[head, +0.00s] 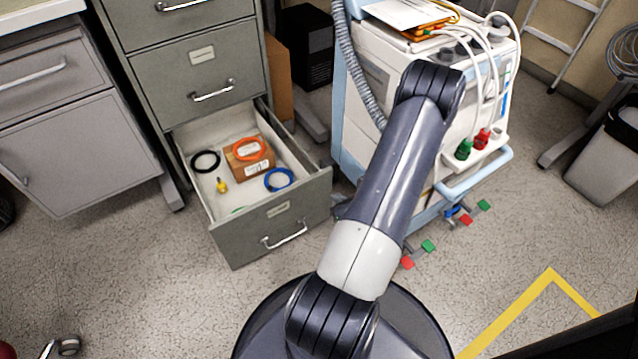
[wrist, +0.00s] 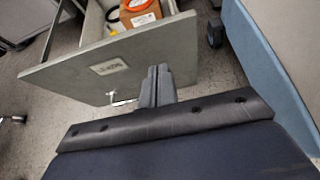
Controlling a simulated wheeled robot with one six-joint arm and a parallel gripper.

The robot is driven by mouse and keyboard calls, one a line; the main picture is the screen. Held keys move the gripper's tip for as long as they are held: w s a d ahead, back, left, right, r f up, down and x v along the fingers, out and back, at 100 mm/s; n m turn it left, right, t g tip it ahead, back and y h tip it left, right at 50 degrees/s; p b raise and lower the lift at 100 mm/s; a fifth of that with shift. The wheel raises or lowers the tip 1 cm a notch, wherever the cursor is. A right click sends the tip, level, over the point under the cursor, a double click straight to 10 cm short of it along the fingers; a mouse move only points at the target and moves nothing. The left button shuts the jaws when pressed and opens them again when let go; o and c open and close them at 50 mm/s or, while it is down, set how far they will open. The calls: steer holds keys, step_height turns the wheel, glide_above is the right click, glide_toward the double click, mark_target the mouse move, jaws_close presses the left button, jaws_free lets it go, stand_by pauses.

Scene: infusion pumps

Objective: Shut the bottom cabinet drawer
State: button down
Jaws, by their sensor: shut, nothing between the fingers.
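The bottom cabinet drawer (head: 250,232) is pulled out of the grey-green filing cabinet (head: 165,72) in the head view. Its front has a silver handle (head: 285,236) and a label. Inside lie a brown box (head: 249,160) with an orange ring on it, a black ring (head: 205,161), a blue ring (head: 279,179) and a small yellow item (head: 221,186). In the wrist view my gripper (wrist: 158,72) is shut and empty, in front of the drawer front (wrist: 70,72), right of its handle (wrist: 122,100). I cannot tell whether the fingertips touch it. The head view hides my gripper.
A white and blue medical cart (head: 362,120) with hoses and red and green connectors stands close to the right of the drawer. A grey cabinet (head: 75,150) stands to the left. Speckled floor is clear in front of the drawer. A bin (head: 607,150) is at far right.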

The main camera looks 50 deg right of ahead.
mark_target(314, 180)
steer(key=x, duration=0.3)
steer(key=b+x, duration=0.1)
steer(key=x, duration=0.2)
steer(key=r+b+x, duration=0.1)
steer(key=x, duration=0.2)
steer(key=shift+w+r, duration=0.1)
steer(key=shift+w, duration=0.25)
steer(key=shift+w+d+b, duration=0.15)
steer(key=shift+w+b, duration=0.15)
steer(key=shift+w, duration=0.25)
steer(key=shift+w+d, duration=0.1)
